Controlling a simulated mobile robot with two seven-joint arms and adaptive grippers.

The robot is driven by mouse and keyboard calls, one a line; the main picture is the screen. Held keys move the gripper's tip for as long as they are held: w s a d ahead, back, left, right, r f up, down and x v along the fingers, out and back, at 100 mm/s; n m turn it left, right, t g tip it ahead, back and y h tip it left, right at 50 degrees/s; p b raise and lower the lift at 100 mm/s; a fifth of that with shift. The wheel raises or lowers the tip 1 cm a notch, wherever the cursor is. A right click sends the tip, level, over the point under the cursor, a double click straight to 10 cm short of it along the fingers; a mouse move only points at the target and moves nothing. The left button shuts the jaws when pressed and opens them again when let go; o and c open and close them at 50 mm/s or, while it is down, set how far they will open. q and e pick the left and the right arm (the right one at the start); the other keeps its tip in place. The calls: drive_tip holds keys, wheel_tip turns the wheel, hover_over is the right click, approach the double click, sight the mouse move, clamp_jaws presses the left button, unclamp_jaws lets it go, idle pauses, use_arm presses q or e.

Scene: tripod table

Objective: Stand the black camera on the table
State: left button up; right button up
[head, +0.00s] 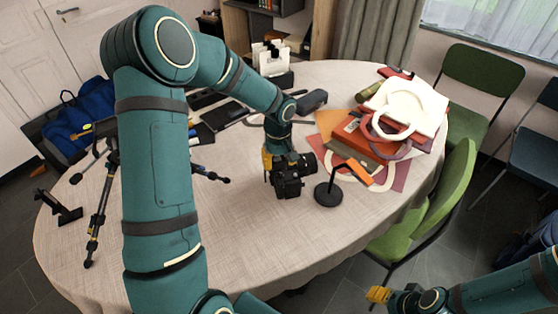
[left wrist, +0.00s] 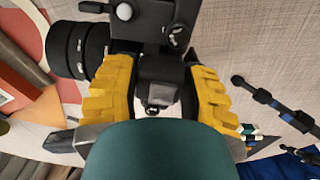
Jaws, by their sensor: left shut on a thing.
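The black camera (head: 288,184) is near the middle of the round-edged table (head: 235,240), which has a pale cloth. Its lens points to the right and it looks roughly upright. My left gripper (head: 282,160) comes down from above and is shut on the camera's top part. In the left wrist view the yellow fingers (left wrist: 160,92) lie on both sides of the camera's top housing, with the lens (left wrist: 78,50) at the left. I cannot tell whether the camera's base touches the cloth. My right gripper (head: 378,294) is beyond the table's front right edge; its opening is unclear.
A small black stand with an orange top (head: 328,192) is close right of the camera. Books and a white ring-shaped piece (head: 412,104) are piled at the right. The cloth in front of the camera is clear.

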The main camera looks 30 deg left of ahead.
use_arm(q)
drive_tip(key=shift+w+f+b, duration=0.1)
drive_tip(key=shift+f+b, duration=0.35)
idle(0.5)
drive_tip(key=o, duration=1.3)
drive_tip(key=shift+f, duration=0.1)
